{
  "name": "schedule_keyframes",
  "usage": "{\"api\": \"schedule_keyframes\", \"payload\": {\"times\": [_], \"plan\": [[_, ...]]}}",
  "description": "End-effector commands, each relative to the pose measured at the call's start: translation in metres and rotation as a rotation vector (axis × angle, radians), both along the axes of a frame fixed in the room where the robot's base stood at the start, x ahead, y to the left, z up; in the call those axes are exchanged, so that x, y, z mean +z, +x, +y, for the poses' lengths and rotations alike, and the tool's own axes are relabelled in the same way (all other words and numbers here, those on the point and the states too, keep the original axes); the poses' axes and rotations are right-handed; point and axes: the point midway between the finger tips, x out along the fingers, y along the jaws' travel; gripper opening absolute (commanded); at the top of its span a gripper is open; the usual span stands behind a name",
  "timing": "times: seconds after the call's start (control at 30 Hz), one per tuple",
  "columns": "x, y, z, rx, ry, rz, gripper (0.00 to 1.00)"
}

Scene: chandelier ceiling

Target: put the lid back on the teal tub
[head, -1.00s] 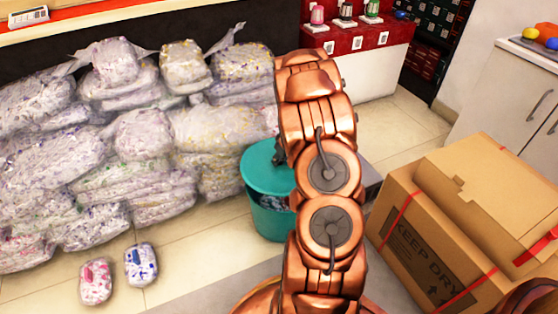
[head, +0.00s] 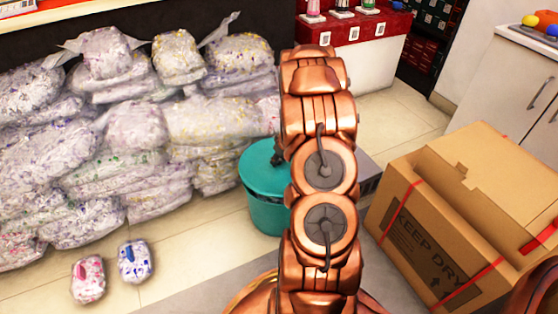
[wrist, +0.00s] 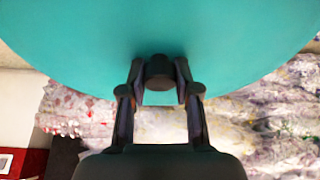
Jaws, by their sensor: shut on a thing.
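The teal tub (head: 265,214) stands on the floor beside the stacked bags, partly hidden behind my copper arm in the head view. The teal lid (head: 262,165) lies over the tub's mouth there and looks about level; I cannot tell if it is fully seated, as its right side is hidden. In the wrist view the lid (wrist: 160,35) fills the top of the picture. My gripper (wrist: 160,90) is shut on the lid's dark round knob (wrist: 159,72), one finger on each side. In the head view my gripper (head: 279,155) is mostly hidden by the arm.
Stacked clear bags (head: 130,130) stand close on the left. Two small bags (head: 88,279) lie on the floor at the front left. A cardboard box (head: 440,230) stands to the right of my arm. Tiled floor (head: 195,250) is free in front of the tub.

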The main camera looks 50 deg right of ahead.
Motion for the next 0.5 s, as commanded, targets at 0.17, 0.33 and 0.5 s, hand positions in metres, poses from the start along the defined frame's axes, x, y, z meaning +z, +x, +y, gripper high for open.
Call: {"api": "schedule_keyframes", "payload": {"times": [0.17,0.33,0.5], "plan": [[-0.014,0.0,0.0,0.0,0.0,-0.001,0.0],[-0.022,0.0,0.0,-0.001,0.001,0.001,0.0],[-0.033,0.0,0.0,-0.002,0.001,0.0,0.0]]}}
